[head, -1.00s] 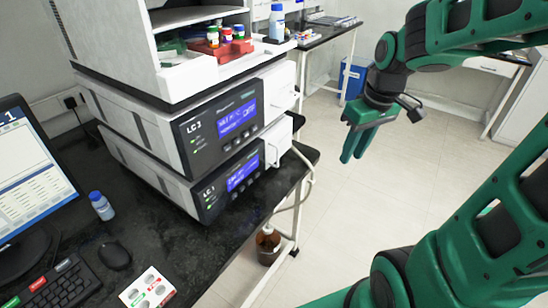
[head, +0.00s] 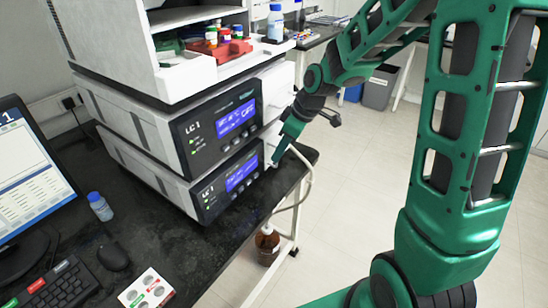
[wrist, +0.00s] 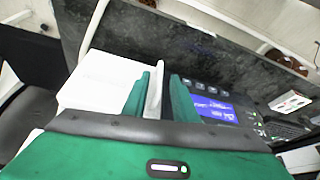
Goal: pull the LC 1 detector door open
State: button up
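Two stacked LC 1 units stand on the black bench, an upper one (head: 214,124) and a lower one (head: 228,180), each with a blue screen. I cannot read which is the detector. White door panels are at the right of their fronts; the lower one is mostly hidden behind my gripper (head: 280,150). In the wrist view, my gripper (wrist: 160,98) has its two green fingers apart, on either side of a thin upright white handle (wrist: 154,92). The handle is close to the left finger, with a dark gap to the right finger. The white door (wrist: 98,82) appears shut.
An open tray with bottles (head: 225,42) tops the stack. A monitor (head: 28,190), keyboard (head: 50,288), mouse (head: 113,257) and small bottle (head: 100,206) are on the bench. A brown bottle (head: 267,243) stands below, near a pale hose.

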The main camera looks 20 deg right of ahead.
aim_at(276, 166)
jog(key=shift+x, duration=1.7)
grip_shut()
jog(key=shift+a, duration=0.25)
jog(key=shift+s, duration=0.15)
